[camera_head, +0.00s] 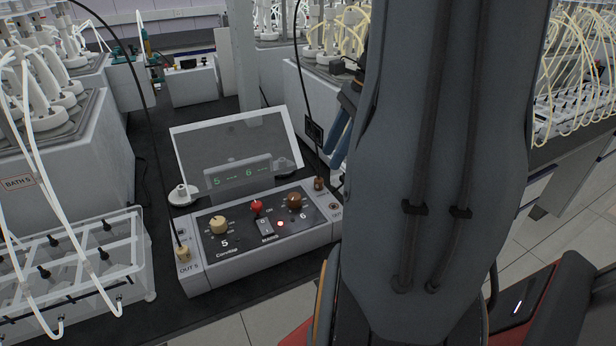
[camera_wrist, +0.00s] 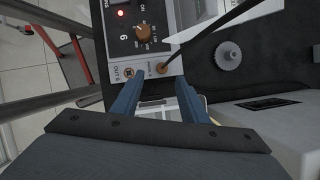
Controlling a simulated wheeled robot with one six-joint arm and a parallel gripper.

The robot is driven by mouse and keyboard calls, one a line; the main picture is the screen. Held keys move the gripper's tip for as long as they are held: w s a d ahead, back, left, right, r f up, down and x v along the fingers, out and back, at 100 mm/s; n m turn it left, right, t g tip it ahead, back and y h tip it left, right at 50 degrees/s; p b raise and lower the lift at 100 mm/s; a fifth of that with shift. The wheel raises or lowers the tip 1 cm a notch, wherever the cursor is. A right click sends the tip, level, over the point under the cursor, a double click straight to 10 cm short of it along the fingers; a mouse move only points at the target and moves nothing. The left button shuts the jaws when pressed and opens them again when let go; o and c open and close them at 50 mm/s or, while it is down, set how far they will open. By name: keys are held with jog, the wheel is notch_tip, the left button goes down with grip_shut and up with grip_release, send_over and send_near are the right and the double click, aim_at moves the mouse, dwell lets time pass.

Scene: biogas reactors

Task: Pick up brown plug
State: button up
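The brown plug (camera_head: 319,183) sits at the back right corner of the control box (camera_head: 262,239), with a black cable running up from it. In the wrist view the brown plug (camera_wrist: 162,68) sits upright in the panel beside an empty-looking OUT 6 socket (camera_wrist: 129,73). My gripper (camera_wrist: 160,84) is open, its two blue fingers wide apart. The plug lies just beyond the gap between the fingertips, and I see no contact.
A brown knob (camera_head: 294,201), a red knob (camera_head: 256,207) and a beige knob (camera_head: 219,225) stand on the panel. A beige plug (camera_head: 183,253) is at OUT 5. A raised clear cover (camera_head: 240,143) stands behind. The plug's black cable crosses the wrist view's upper right.

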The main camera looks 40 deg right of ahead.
aim_at(320, 179)
jog(key=shift+p+x, duration=0.8)
jog(key=shift+x, duration=3.1)
jog(key=shift+w+d, duration=0.1)
jog(key=shift+w, duration=0.05)
grip_shut()
jog(key=shift+r, duration=0.15)
